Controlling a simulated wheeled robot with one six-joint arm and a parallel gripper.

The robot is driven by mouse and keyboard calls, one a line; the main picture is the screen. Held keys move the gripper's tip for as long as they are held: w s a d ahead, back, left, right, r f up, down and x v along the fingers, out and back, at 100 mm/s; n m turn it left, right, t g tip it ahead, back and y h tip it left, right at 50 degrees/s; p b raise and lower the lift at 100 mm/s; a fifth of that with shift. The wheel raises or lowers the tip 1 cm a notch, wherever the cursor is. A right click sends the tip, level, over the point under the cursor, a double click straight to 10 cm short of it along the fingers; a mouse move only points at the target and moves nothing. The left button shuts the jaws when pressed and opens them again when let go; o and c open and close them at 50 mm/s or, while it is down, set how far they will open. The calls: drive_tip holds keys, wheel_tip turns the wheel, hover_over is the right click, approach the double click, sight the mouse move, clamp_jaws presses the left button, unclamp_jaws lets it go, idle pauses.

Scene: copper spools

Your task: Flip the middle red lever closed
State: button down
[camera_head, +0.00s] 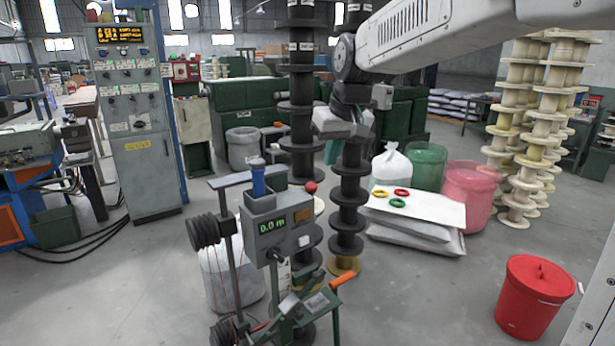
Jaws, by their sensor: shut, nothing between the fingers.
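A grey measuring machine (272,228) with a green "0.0 m" display stands at the bottom centre. A red ball knob (311,187) shows at the right of its box; its lever shaft is hard to make out. An orange-red handle (342,281) sticks up to the right from the green lower frame. I cannot tell which of these is the middle red lever. My gripper (332,146) hangs from my arm above and behind the machine in the picture, apart from both red parts. It is shut and empty; its fingertips are small and blend into the dark spools.
Black spool stacks (348,218) stand close behind the machine. White sacks with a board (420,207) and coloured rings lie to the right. A red bin (535,297) stands at the lower right. A control cabinet (140,130) stands left. Open floor lies between machine and bin.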

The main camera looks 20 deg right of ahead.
drive_tip(key=w+f+t, duration=0.1)
drive_tip(key=w, duration=1.2)
drive_tip(key=shift+w+a+f, duration=0.15)
drive_tip(key=shift+w+a, duration=0.05)
drive_tip(key=shift+a, duration=0.2)
drive_tip(key=shift+f, duration=0.15)
wheel_tip(320, 180, down, 9)
drive_tip(key=shift+w+a, duration=0.2)
drive_tip(key=shift+w, duration=0.15)
drive_tip(key=shift+s+a+f, duration=0.1)
drive_tip(key=shift+a, duration=0.05)
